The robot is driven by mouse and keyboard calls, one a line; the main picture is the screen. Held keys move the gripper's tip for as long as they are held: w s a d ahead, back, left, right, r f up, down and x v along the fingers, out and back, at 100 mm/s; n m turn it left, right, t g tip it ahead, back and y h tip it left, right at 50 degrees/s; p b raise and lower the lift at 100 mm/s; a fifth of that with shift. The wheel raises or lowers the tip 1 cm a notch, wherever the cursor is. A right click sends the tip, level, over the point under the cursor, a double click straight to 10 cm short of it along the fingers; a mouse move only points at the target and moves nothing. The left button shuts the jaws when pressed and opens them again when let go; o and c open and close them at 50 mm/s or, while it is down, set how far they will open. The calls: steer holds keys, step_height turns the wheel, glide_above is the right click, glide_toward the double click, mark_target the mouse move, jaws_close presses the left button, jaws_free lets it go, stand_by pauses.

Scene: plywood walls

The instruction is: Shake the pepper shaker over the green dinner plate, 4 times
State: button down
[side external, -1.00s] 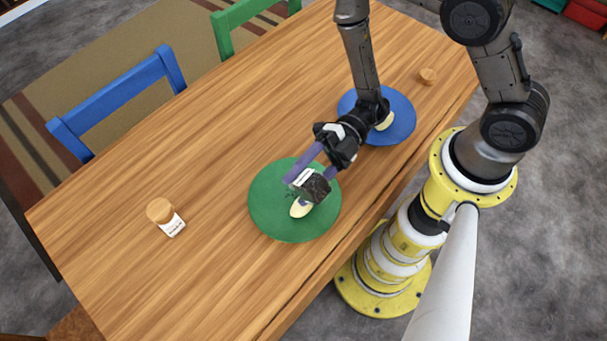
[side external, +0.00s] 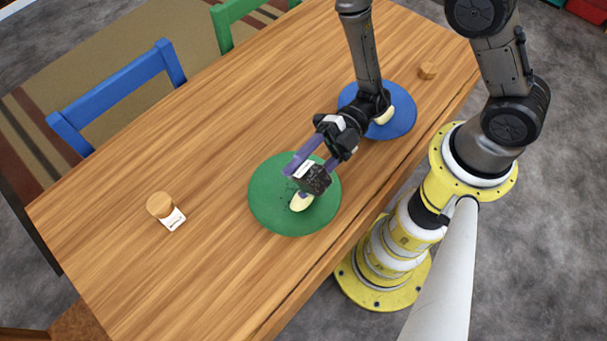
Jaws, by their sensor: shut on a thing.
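The green dinner plate (side external: 268,207) lies flat on the wooden table. A pale yellow food piece (side external: 301,202) and a few dark specks are on it. My gripper (side external: 308,166), with purple fingers, is shut on the pepper shaker (side external: 316,180), a dark-filled shaker with a white label. The shaker is tilted over the plate, just above the food piece in the picture. Its exact height above the plate is hard to tell. The fingers partly cover the shaker.
A blue plate (side external: 402,108) with a pale food piece (side external: 384,116) lies behind my wrist. A second shaker (side external: 166,210), with wooden cap and white label, is at the left. A round wooden item (side external: 428,71) is at the far right. The table's middle left is clear.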

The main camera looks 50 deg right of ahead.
steer(key=shift+r, duration=0.4)
steer(key=shift+f, duration=1.75)
steer(key=shift+r, duration=1.75)
steer(key=shift+f, duration=1.75)
